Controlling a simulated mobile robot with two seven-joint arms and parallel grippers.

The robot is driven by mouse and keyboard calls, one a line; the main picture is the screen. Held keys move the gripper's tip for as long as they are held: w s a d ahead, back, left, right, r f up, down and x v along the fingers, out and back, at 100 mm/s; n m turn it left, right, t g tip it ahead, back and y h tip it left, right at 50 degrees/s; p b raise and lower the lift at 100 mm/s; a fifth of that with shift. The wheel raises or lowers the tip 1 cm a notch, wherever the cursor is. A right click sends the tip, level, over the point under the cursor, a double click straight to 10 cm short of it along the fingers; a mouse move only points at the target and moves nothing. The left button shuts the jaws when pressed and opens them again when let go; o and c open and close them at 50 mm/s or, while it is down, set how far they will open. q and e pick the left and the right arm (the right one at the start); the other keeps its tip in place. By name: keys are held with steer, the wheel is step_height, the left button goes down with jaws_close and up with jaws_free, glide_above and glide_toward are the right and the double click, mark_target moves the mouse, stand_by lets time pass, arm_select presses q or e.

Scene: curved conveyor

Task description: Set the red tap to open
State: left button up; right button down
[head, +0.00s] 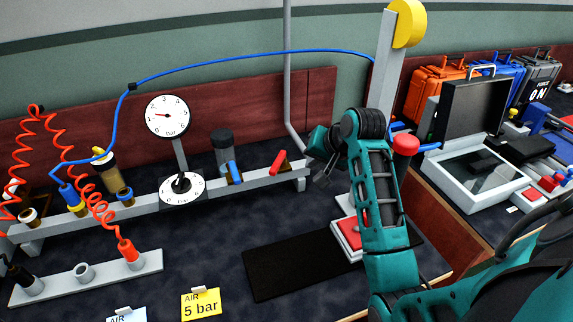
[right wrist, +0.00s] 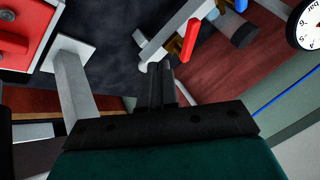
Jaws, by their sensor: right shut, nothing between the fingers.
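The red tap (head: 277,161) is a red lever on a brass body near the right end of the grey rail (head: 260,182). Its lever slants up to the right in the head view. In the right wrist view the red lever (right wrist: 190,38) shows beyond the fingertips, above and right of them. My right gripper (head: 321,180) is shut and empty, just right of the rail's end and apart from the tap. In the right wrist view its closed fingers (right wrist: 155,70) point toward the rail's end. My left gripper is not in view.
A blue tap (head: 235,172) and a dial gauge (head: 167,116) stand left of the red tap. A grey post (head: 383,75) and a red mushroom button (head: 405,145) stand close right of my gripper.

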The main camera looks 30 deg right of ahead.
mark_target(278, 163)
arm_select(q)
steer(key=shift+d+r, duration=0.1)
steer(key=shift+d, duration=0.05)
arm_select(e)
steer(key=w+a+f, duration=0.2)
steer(key=w+f, duration=0.4)
steer(key=w, duration=0.1)
steer(key=shift+w+a, duration=0.25)
steer(key=shift+w, duration=0.1)
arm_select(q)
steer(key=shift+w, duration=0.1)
arm_select(e)
steer(key=shift+w, duration=0.1)
